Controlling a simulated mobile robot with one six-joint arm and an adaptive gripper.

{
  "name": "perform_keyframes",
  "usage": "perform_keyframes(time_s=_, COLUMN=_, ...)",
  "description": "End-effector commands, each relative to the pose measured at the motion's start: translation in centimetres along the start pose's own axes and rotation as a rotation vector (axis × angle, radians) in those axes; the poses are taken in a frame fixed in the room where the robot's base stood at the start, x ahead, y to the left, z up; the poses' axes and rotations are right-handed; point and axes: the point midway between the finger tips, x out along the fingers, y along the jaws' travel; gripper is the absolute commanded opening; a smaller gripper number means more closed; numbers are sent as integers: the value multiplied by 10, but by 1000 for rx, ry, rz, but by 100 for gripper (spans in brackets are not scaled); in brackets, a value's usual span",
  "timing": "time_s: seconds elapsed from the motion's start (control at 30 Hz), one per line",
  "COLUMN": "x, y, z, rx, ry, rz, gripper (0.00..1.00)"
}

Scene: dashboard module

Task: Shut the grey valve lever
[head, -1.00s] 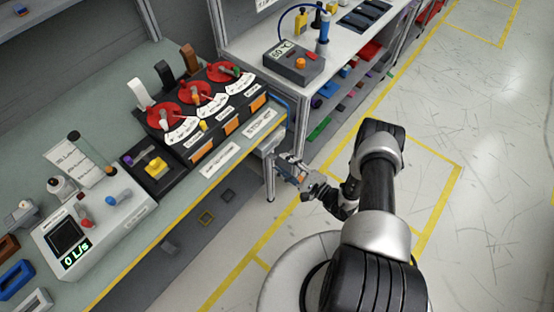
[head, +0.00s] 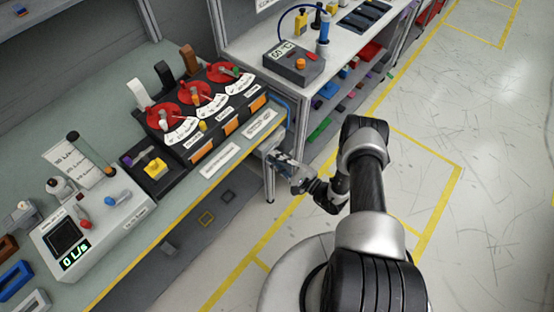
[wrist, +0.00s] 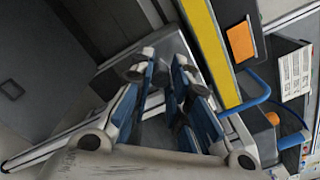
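The control box with the "0 L/s" display (head: 72,258) stands at the lower left of the head view, on the green bench. Small handles sit on its top: a pale grey one (head: 58,187) at its back, a red one (head: 84,224) and a blue one with a greyish end (head: 118,199). I cannot tell for sure which is the grey valve lever, or its position. My gripper (head: 279,158) is well to the right of the box, beside the bench's right end. In the wrist view my gripper (wrist: 163,72) has blue-sided fingers apart, with nothing between them.
A black panel with three red dials (head: 195,100) stands on the bench behind its yellow front edge (head: 200,200). A yellow-topped dark box (head: 155,168) is between panel and display box. A second bench (head: 260,40) stands at the back. The floor at right is clear.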

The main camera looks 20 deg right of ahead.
Motion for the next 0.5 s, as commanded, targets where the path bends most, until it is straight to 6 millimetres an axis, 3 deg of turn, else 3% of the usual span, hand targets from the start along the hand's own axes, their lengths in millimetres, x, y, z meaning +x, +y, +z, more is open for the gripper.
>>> perform_keyframes(time_s=0.2, x=0, y=0, z=0, rx=0, ry=1, rz=-1, gripper=0)
perform_keyframes(time_s=0.5, x=0, y=-2, z=2, rx=96, ry=1, rz=-1, gripper=0)
